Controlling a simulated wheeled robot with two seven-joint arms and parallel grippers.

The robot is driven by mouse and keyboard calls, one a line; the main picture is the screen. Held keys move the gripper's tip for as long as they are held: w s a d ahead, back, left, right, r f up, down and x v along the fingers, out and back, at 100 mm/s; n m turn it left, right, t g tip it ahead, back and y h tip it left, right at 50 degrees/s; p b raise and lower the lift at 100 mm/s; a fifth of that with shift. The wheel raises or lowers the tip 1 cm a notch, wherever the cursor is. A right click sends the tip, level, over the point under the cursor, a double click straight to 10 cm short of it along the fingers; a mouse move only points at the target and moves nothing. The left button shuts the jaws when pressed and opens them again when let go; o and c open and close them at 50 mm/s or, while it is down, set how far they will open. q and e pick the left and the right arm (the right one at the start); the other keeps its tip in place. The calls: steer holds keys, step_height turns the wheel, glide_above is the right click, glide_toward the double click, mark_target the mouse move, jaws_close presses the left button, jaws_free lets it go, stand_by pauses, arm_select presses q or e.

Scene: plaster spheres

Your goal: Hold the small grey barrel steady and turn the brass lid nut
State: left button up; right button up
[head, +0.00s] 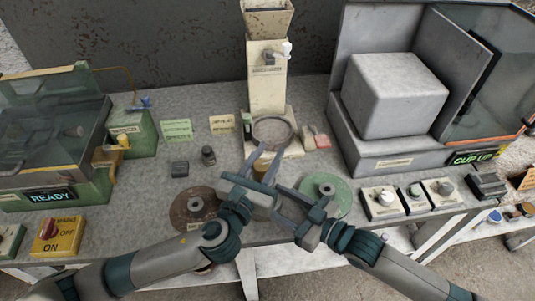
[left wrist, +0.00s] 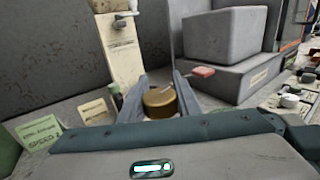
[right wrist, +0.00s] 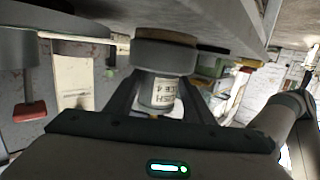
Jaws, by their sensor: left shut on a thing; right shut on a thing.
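The brass lid nut (left wrist: 160,102) sits between the two fingers of my left gripper (head: 266,158) in the left wrist view, and the gripper is shut on it. In the head view only a small part of the nut (head: 261,171) shows behind that gripper. The small grey barrel (right wrist: 158,92), with a pale printed label, stands between the fingers of my right gripper (head: 279,204) in the right wrist view. That gripper is shut on it. In the head view my left gripper hides most of the barrel. I cannot tell how far the nut is turned.
A brown disc (head: 194,208) and a green disc (head: 326,194) lie on either side of my grippers. A cream hopper column (head: 267,85) stands behind. A green machine (head: 130,132) is at left, a grey cabinet (head: 393,148) at right. Knob boxes (head: 381,203) sit near the front edge.

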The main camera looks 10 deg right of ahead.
arm_select(q)
steer(key=shift+s+d+m+g+h, duration=0.2)
steer(key=shift+m+g+h, duration=0.65)
steer(key=shift+g+h, duration=0.1)
steer(key=shift+s+d+m+g+h, duration=0.15)
steer(key=shift+d+m+g+h, duration=0.05)
steer(key=shift+m+g+h, duration=0.75)
steer(key=shift+s+d+m+g+h, duration=0.2)
steer(key=shift+m+g+h, duration=0.55)
steer(key=shift+h, duration=0.25)
steer(key=o, duration=1.1)
steer(key=v, duration=1.2)
arm_select(e)
steer(key=o, duration=1.1)
steer(key=shift+c, duration=0.2)
